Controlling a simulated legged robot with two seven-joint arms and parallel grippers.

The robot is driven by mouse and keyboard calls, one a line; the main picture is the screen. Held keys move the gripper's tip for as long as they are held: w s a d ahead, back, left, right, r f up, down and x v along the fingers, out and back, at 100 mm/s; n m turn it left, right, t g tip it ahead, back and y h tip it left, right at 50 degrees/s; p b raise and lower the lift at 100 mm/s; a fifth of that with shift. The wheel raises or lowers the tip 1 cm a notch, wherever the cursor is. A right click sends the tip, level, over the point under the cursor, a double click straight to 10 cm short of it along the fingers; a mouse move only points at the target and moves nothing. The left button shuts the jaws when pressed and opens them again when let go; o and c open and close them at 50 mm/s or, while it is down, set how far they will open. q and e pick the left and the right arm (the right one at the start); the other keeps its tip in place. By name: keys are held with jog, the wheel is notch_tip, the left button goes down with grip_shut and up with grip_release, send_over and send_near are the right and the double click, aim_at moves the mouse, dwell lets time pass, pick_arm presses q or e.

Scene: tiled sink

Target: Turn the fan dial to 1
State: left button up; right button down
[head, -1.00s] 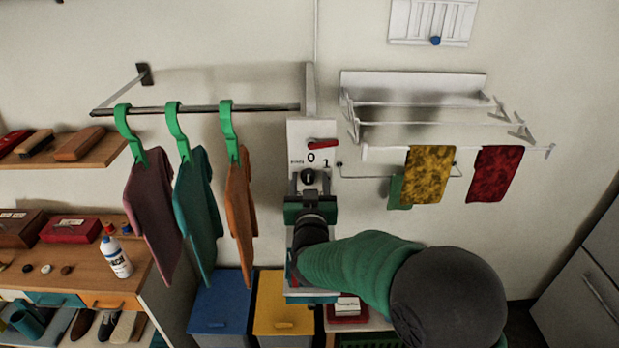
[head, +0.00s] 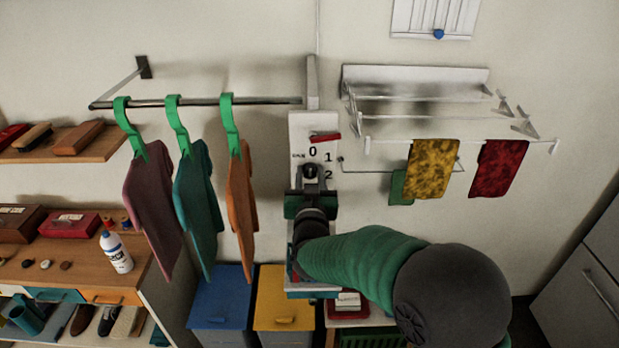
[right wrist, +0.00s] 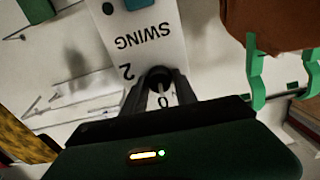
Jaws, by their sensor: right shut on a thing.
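The fan dial (head: 310,170) is a small dark round knob on a white wall panel (head: 299,124). The panel carries the numbers 0, 1 and 2 and a red lever (head: 325,137) above them. My right gripper (head: 311,181) reaches up to the panel from below, its fingers at the dial. In the right wrist view, the two dark fingers (right wrist: 160,86) are closed on the dial (right wrist: 159,73), one on each side. The dial's pointer is hidden, so I cannot tell which number it faces. My left gripper is out of view.
A rail (head: 200,103) with three shirts on green hangers is left of the panel. A white drying rack (head: 415,77) with yellow and red cloths is to its right. Blue (head: 220,295) and yellow (head: 284,297) bins stand below.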

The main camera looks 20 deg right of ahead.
jog(key=m+b, duration=0.8)
jog(key=b, duration=0.2)
jog(key=shift+f, duration=0.2)
jog(key=shift+r+m+b, duration=0.1)
jog(key=shift+m+b, duration=1.45)
jog(key=shift+m, duration=0.05)
jog(key=c, duration=1.2)
grip_release()
jog(key=shift+s+d, duration=0.1)
jog(key=shift+o, duration=0.9)
jog(key=shift+s+r, duration=0.1)
jog(key=b+v, duration=0.1)
jog(key=v, duration=1.5)
jog(key=shift+s+b, duration=0.35)
